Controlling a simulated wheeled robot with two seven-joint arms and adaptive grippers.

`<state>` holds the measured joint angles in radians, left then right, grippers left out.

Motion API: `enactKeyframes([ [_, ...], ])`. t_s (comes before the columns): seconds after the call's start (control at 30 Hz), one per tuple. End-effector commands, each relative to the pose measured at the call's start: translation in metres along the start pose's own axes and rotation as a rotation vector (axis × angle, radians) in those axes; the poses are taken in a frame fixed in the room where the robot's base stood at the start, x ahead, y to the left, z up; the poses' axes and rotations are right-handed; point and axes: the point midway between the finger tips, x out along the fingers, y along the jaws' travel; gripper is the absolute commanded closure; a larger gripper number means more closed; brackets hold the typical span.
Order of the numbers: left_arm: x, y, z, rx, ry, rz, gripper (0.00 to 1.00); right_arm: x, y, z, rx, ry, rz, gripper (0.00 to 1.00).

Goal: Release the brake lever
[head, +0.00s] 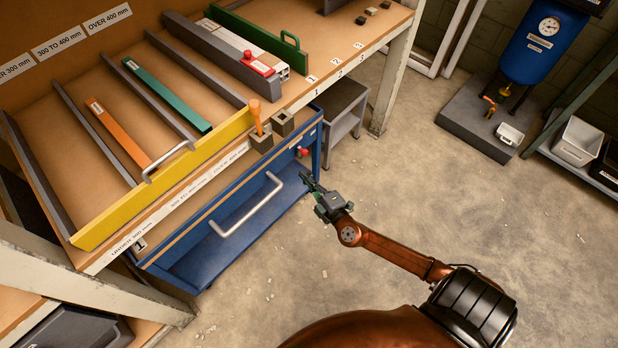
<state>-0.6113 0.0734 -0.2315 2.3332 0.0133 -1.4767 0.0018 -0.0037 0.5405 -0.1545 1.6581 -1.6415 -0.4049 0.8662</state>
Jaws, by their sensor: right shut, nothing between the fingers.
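A small red knob (302,151) sits at the right end of the blue trolley (196,262), under the bench edge. It looks like the end of the brake lever, but its shaft is too small to make out. My right gripper (308,181) is shut and empty. In the picture it is just below the red knob, with a gap between them. Its fingers point up and left toward the trolley's right end. My left gripper is not in view.
The trolley has a light push handle (247,207) on its front. A yellow-fronted tray (165,178) with coloured bars sits on the bench above. An orange-handled tool (256,117) stands at its corner. A grey stool (343,112) is behind.

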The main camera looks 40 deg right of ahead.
Motion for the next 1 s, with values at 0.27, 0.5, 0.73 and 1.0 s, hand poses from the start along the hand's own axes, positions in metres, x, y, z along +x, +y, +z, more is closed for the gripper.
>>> enactKeyframes([
  [0.27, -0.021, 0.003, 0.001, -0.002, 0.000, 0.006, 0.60, 0.060, -0.001, 0.000, 0.001, -0.001, 0.001, 1.00],
  [0.5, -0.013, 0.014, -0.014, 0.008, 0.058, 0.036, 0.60, 0.070, -0.004, 0.030, -0.002, -0.001, -0.004, 1.00],
  [0.73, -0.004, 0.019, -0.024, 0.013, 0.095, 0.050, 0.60, 0.072, -0.001, 0.039, 0.000, 0.000, -0.001, 1.00],
  [1.0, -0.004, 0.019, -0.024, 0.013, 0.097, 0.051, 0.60, 0.072, 0.000, 0.039, 0.001, 0.000, -0.001, 1.00],
])
